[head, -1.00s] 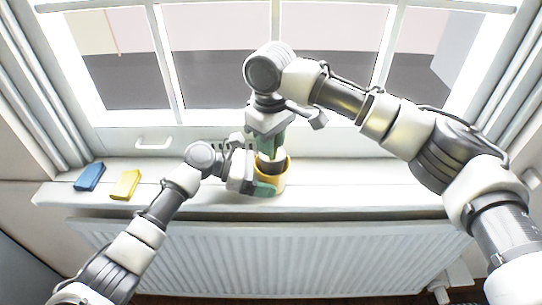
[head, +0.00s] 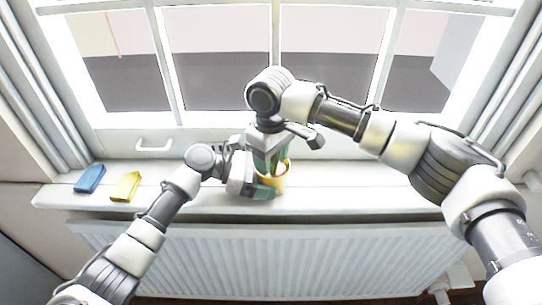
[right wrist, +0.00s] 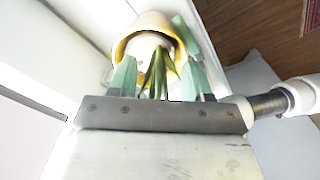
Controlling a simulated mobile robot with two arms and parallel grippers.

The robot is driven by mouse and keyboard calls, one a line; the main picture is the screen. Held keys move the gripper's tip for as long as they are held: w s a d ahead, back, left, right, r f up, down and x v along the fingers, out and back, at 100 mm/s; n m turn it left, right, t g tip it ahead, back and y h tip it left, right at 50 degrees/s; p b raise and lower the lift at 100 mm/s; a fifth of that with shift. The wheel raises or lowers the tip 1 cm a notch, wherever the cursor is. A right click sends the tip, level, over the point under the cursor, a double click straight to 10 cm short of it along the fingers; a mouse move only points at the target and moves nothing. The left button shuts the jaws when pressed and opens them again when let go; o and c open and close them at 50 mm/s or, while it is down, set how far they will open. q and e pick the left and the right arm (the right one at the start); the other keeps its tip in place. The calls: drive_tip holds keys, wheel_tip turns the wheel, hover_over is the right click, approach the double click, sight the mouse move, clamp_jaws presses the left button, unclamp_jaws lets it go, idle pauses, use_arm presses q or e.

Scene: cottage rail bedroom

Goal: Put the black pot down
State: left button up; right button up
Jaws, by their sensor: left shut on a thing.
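A yellow pot (head: 284,180) stands on the white windowsill, and in the right wrist view the yellow pot (right wrist: 130,45) shows a pale inside. My left gripper (head: 264,184) is shut on it from the left. Green pointed leaves (right wrist: 160,72) rise out of it toward my right gripper. The black pot cannot be made out now; the leaves, fingers and yellow rim cover that spot. My right gripper (head: 270,162) points down just over the yellow pot. In the right wrist view its green fingers (right wrist: 158,78) are apart on either side of the leaves, with gaps showing.
The window (head: 220,70) is close behind and a white radiator (head: 270,255) is below. The sill to the right of the pot is clear.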

wheel_tip(320, 180, up, 12)
drive_tip(key=shift+r, duration=0.15)
idle(0.4)
use_arm(q)
drive_tip(key=o, duration=0.6)
